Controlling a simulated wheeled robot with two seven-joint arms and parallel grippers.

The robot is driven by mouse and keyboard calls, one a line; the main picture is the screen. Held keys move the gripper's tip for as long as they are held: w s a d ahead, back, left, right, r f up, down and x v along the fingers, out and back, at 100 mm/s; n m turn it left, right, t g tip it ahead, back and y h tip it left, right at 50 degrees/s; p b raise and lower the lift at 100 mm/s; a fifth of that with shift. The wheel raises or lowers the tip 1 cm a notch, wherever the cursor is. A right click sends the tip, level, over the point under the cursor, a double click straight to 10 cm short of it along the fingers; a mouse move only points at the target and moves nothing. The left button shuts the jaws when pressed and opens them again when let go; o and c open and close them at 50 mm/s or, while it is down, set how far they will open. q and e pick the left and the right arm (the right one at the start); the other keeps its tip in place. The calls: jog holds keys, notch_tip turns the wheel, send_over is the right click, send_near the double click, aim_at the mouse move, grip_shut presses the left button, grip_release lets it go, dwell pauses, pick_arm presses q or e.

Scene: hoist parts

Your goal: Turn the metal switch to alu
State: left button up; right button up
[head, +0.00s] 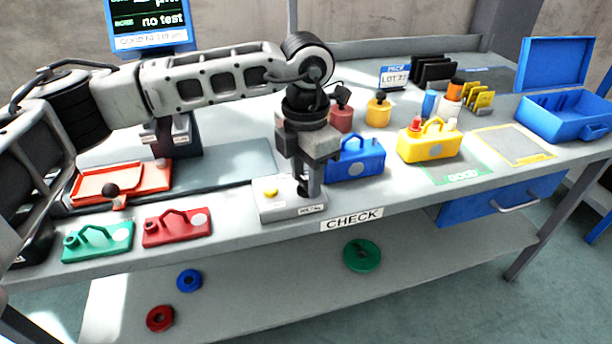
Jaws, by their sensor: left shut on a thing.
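A light grey switch box (278,208) stands at the front of the bench, behind the CHECK label. It has a yellow button (270,193) on its left part and a small label at its lower right that looks like METAL. My left gripper (310,192) points straight down over the right part of the box. Its fingers are shut on the metal switch, whose knob is mostly hidden between them. The switch's pointing direction cannot be made out. My right gripper is not in view.
A blue block (357,160) stands close right of my left gripper. A yellow block (430,142) is farther right. Red (177,228) and green (98,242) parts lie left of the box. A monitor (150,22) stands at the back left.

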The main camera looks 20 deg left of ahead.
pick_arm(q)
jog(key=shift+f+m+b, duration=0.1)
jog(key=shift+m+b, duration=0.3)
jog(key=shift+m, duration=0.5)
jog(key=m+b, duration=0.1)
jog(key=m, duration=0.1)
jog(key=shift+m, duration=0.4)
jog(key=m+b, duration=0.1)
jog(key=m, duration=0.2)
jog(key=shift+m, duration=0.9)
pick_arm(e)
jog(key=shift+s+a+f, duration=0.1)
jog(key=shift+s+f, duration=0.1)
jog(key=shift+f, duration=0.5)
pick_arm(q)
jog(key=shift+b, duration=0.3)
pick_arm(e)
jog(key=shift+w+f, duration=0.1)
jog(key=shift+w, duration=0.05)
pick_arm(q)
jog(key=o, duration=1)
